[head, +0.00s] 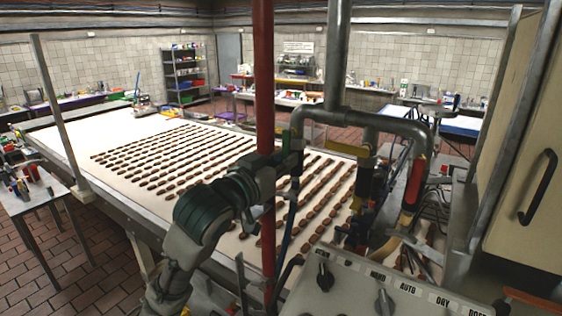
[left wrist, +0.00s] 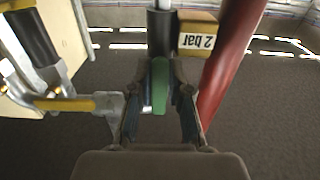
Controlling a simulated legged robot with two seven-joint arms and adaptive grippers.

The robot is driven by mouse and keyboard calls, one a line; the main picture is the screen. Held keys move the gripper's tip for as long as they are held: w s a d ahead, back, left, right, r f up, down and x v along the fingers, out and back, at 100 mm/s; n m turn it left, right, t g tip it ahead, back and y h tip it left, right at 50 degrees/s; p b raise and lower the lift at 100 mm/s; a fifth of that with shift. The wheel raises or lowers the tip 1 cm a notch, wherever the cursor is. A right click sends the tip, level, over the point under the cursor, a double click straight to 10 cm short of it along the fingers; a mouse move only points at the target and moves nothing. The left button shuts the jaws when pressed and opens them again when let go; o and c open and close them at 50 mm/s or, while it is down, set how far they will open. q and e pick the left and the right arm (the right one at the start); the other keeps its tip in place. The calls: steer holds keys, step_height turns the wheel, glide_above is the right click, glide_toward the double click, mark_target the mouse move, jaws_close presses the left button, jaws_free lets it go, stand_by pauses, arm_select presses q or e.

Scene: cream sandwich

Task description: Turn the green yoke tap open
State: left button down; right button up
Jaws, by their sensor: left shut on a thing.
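The green yoke tap (left wrist: 159,86) shows in the left wrist view as an upright green bar at the end of a dark cylinder. My left gripper (left wrist: 160,100) has one finger on each side of it and is shut on it. In the head view my left gripper (head: 288,160) reaches past the red pole to the pipework, where the tap is largely hidden by the gripper and is hard to make out. My right gripper is not in view.
The red pole (head: 264,90) stands close beside my left arm. Grey pipework (head: 390,124) and hoses crowd the right. A box marked "2 bar" (left wrist: 198,35) and a yellow handle (left wrist: 65,104) flank the tap. A knobbed control panel (head: 370,290) is in front; a conveyor (head: 110,130) carries rows of brown pieces.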

arm_select(q)
steer(key=shift+d+f, duration=0.1)
steer(key=shift+f, duration=0.15)
steer(key=c, duration=1.1)
jaws_free()
steer(key=shift+w, duration=0.1)
steer(key=v, duration=1.2)
steer(key=shift+w, duration=0.1)
steer(key=shift+d, duration=0.15)
